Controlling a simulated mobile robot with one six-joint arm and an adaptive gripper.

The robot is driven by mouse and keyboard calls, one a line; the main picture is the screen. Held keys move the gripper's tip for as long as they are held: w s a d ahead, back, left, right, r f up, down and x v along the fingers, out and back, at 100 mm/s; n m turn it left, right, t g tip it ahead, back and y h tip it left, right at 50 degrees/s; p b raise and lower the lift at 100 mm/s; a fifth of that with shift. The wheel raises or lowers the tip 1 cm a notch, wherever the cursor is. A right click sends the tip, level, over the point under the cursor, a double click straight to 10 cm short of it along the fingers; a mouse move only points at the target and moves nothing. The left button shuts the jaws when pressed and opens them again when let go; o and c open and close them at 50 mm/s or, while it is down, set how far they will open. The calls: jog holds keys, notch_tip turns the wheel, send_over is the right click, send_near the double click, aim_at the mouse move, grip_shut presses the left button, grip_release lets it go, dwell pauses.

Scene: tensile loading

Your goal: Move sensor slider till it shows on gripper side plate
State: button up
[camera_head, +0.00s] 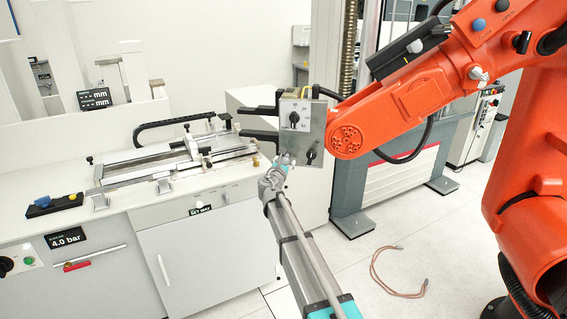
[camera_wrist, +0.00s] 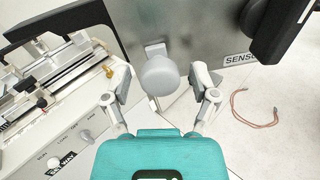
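The gripper side plate (camera_head: 315,118) is a grey metal plate on the end of the orange robot arm. In the wrist view the plate (camera_wrist: 200,35) fills the upper middle and carries a partly hidden label starting "SENSO" (camera_wrist: 240,59). A rounded light-grey knob (camera_wrist: 160,75), apparently the sensor slider, stands out in front of a small grey tab at the plate's lower edge. My gripper (camera_wrist: 162,82) is open, with one finger on each side of the knob and visible gaps to it. In the head view my gripper (camera_head: 272,178) is just below the plate, and the knob is hard to make out.
The orange arm (camera_head: 415,100) reaches in from the right. Black jaws (camera_head: 262,122) project left from the plate. A white bench (camera_head: 60,215) with a rail fixture (camera_head: 180,160) is at left. A reddish cable (camera_head: 388,280) lies on the floor. A black knob (camera_wrist: 285,25) protrudes at upper right.

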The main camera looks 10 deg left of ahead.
grip_shut()
jog(key=shift+r+p, duration=0.35)
jog(key=shift+r, duration=0.05)
jog(key=shift+o, duration=1.3)
grip_release()
jog(key=s+a, duration=0.2)
jog(key=s, duration=0.9)
jog(key=shift+s, duration=0.4)
